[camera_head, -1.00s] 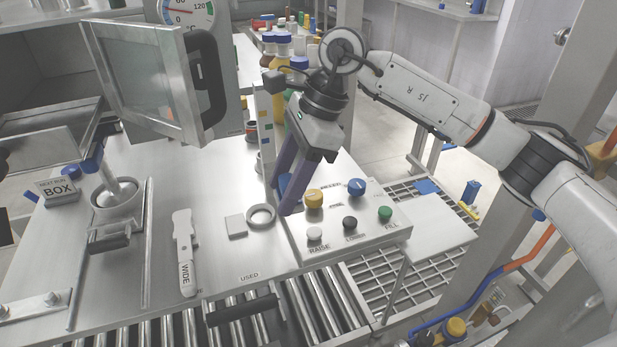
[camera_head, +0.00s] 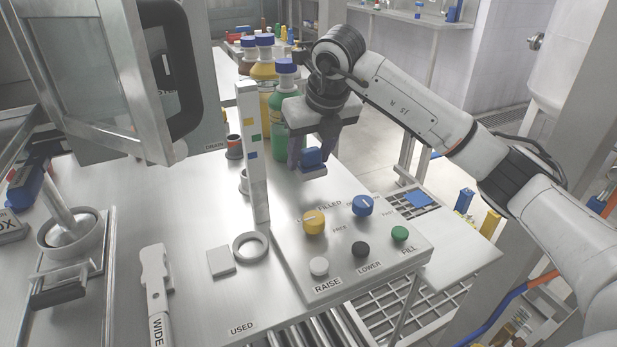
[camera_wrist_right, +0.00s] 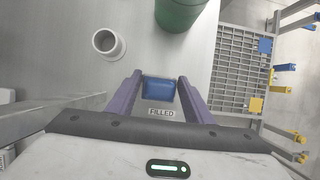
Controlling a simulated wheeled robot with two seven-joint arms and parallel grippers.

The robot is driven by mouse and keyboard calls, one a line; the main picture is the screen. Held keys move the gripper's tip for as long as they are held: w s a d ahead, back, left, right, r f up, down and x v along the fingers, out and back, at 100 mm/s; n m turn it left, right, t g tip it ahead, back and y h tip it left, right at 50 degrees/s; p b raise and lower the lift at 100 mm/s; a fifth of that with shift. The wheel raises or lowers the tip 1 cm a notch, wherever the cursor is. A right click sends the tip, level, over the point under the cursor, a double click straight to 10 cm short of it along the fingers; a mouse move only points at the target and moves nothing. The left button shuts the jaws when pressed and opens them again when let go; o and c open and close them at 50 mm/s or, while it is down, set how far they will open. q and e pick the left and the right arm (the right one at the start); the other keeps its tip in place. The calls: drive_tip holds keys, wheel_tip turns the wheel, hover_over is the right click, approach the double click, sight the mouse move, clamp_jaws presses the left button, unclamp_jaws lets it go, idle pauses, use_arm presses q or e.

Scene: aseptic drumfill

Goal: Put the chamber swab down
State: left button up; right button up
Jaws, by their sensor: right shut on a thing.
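The chamber swab (camera_head: 312,158) appears to be the small blue block with a grey underside in the jaws of my right gripper (camera_head: 311,165). The gripper is shut on it, beyond the far edge of the button panel (camera_head: 385,262). In the right wrist view the blue block (camera_wrist_right: 158,89) sits between the two purple fingers, just beyond a FILLED label (camera_wrist_right: 160,113). I cannot tell whether its underside touches the surface below. My left gripper is not in view.
Bottles with blue caps (camera_head: 285,67) stand behind the gripper, beside an upright post (camera_head: 253,155). A metal ring (camera_head: 250,246), a flat grey square (camera_head: 221,261) and a WIDE tool (camera_head: 155,285) lie on the steel table. Bare steel shows near the USED label.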

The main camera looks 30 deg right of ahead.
sight(312, 165)
drive_tip(key=shift+f, duration=2.35)
drive_tip(key=shift+f, duration=0.15)
drive_tip(key=o, duration=1)
drive_tip(key=shift+r, duration=0.3)
drive_tip(key=v, duration=1.1)
drive_tip(key=shift+s+r, duration=0.2)
drive_tip(key=shift+r, duration=0.15)
